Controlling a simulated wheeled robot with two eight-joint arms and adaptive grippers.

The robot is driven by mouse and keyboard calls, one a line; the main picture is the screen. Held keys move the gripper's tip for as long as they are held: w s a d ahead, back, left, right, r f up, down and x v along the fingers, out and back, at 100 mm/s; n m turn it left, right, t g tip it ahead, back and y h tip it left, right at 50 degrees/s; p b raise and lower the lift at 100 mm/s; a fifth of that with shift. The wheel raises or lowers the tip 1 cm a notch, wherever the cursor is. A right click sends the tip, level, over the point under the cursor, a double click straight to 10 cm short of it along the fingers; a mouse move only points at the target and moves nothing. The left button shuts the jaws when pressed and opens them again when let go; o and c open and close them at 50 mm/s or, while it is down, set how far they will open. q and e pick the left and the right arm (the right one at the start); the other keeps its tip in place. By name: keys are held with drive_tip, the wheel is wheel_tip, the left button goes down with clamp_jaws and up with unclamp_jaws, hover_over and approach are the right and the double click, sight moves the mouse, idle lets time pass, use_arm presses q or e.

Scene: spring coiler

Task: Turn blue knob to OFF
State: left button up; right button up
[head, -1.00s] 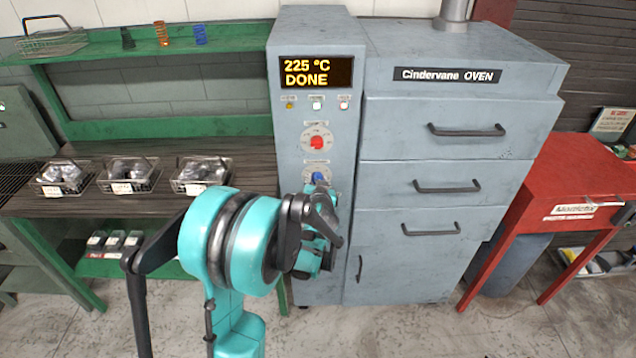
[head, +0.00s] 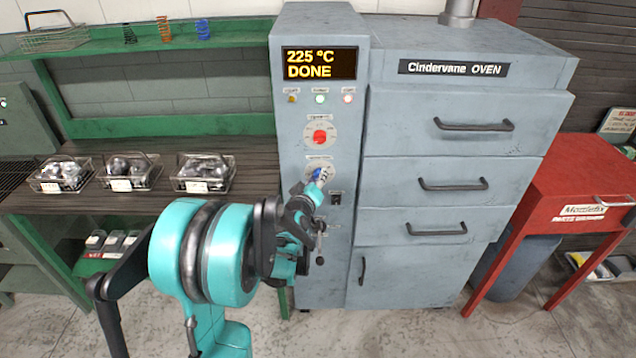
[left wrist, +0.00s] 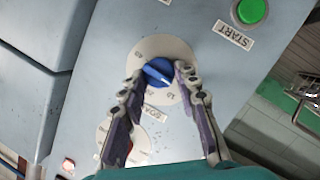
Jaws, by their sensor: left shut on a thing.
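The blue knob (left wrist: 158,72) sits on a pale round dial on the oven's control panel. In the left wrist view its bar shape lies between the two fingertips of my left gripper (left wrist: 157,77), which are closed against its sides. In the head view the left gripper (head: 318,180) reaches the panel and partly covers the blue knob (head: 316,174), below the red knob (head: 319,137). The dial's small lettering is too small to read surely. The display (head: 319,63) reads 225 °C DONE. My right gripper is not in view.
The green START button (left wrist: 251,11) is near the knob in the left wrist view. The oven's drawers (head: 465,185) with handles stand right of the panel. Wire baskets (head: 203,174) sit on the bench at left. A red table (head: 566,185) stands at right.

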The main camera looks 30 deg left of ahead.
use_arm(q)
drive_tip(key=shift+a+f+n+t+b, duration=0.15)
drive_tip(key=shift+n+t+b, duration=0.55)
drive_tip(key=shift+n, duration=0.5)
drive_tip(key=o, duration=1.2)
drive_tip(key=shift+c, duration=0.2)
drive_tip(key=shift+s, duration=0.1)
drive_tip(key=v, duration=1.2)
